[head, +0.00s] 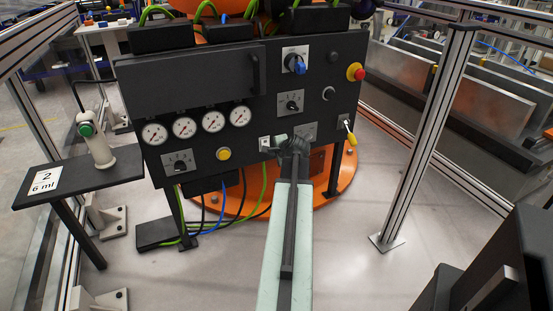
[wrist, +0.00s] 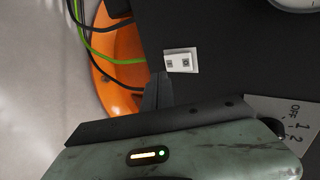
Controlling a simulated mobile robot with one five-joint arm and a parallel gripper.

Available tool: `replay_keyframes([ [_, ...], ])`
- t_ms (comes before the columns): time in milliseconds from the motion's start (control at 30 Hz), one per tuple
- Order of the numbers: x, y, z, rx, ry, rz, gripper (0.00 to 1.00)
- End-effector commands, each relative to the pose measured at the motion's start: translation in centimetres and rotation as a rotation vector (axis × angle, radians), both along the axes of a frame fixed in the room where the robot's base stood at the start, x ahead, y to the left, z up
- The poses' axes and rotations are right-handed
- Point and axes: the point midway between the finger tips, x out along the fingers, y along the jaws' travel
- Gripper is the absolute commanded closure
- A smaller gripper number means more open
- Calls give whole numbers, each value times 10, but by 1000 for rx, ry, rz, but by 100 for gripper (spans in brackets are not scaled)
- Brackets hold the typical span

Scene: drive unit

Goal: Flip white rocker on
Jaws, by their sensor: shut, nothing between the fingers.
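The white rocker (head: 265,143) is a small switch on the lower part of the black panel. In the wrist view, the rocker (wrist: 181,61) has a white frame with two small dark-marked squares. My gripper (head: 279,143) is shut and empty, just right of the rocker in the head view. In the wrist view, its fingertips (wrist: 160,78) are close beside the rocker's corner, and I cannot tell whether they touch it. Which side of the rocker is pressed in is too small to tell.
The panel (head: 260,88) also carries several gauges, a yellow button (head: 224,154), a blue knob (head: 296,64) and a red emergency button (head: 356,72). A labelled plate (wrist: 292,118) is close to my gripper. A yellow-tipped lever (head: 350,134) is at right. Cables hang below.

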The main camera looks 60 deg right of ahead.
Motion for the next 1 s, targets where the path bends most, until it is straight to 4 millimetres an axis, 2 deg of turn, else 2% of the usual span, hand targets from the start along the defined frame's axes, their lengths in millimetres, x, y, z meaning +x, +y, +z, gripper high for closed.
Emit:
replay_keyframes([
  [33, 9, -8, -14, 0, 0, 1, 100],
  [100, 18, -15, -22, 0, 0, 1, 100],
  [233, 35, -27, -18, 0, 0, 1, 100],
  [400, 45, -33, -19, 0, 0, 0, 100],
  [767, 47, -32, -19, -1, -1, 1, 100],
  [900, 67, -20, -27, -23, -35, 30, 100],
  [1000, 64, -23, -20, -24, -36, 25, 100],
])
